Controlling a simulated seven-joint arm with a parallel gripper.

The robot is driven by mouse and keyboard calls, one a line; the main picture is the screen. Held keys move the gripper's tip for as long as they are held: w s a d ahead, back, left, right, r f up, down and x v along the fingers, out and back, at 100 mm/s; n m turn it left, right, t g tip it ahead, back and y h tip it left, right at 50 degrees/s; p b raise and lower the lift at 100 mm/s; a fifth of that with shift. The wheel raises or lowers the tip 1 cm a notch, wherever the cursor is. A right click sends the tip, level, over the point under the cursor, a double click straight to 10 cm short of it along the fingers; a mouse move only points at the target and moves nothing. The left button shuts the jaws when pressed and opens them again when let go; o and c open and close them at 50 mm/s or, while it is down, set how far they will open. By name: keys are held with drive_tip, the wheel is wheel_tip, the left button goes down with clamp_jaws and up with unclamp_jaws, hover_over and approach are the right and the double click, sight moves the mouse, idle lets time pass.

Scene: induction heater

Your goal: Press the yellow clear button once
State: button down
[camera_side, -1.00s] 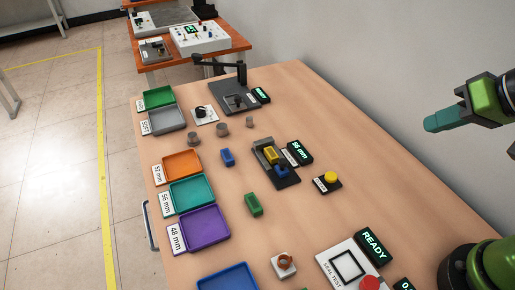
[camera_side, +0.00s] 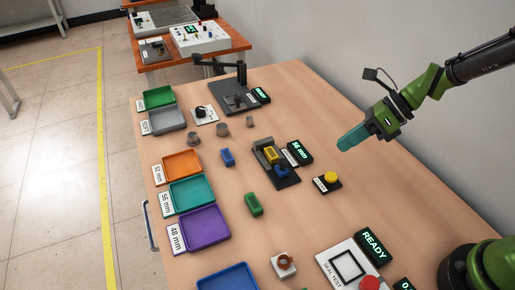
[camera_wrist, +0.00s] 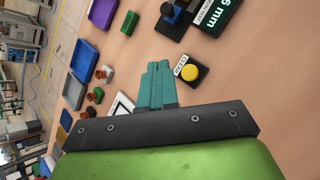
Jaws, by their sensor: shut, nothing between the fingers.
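The yellow clear button (camera_side: 331,177) sits on a small black base with a white label, on the right part of the wooden table. In the wrist view the yellow button (camera_wrist: 189,72) is just right of the fingertips. My gripper (camera_side: 342,146) is shut and empty, its teal fingers pointing down and left. It is in the air above and behind the button, apart from it. In the wrist view my gripper (camera_wrist: 158,68) shows its teal fingers together.
A gauge fixture (camera_side: 272,167) with a yellow and a blue block stands left of the button, beside a display (camera_side: 299,153) reading 56 mm. A seal test plate (camera_side: 347,264) lies nearer the front. Coloured trays (camera_side: 205,227) line the left edge. Bare tabletop surrounds the button.

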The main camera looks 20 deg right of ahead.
sight(335, 175)
drive_tip(key=m, duration=0.1)
drive_tip(key=w+r+m, duration=0.1)
drive_tip(key=m, duration=0.1)
drive_tip(key=shift+a+t, duration=0.15)
drive_tip(key=shift+t, duration=0.15)
drive_tip(key=shift+f, duration=0.15)
drive_tip(key=shift+s+f, duration=0.1)
drive_tip(key=shift+f, duration=4.25)
drive_tip(key=shift+f, duration=0.4)
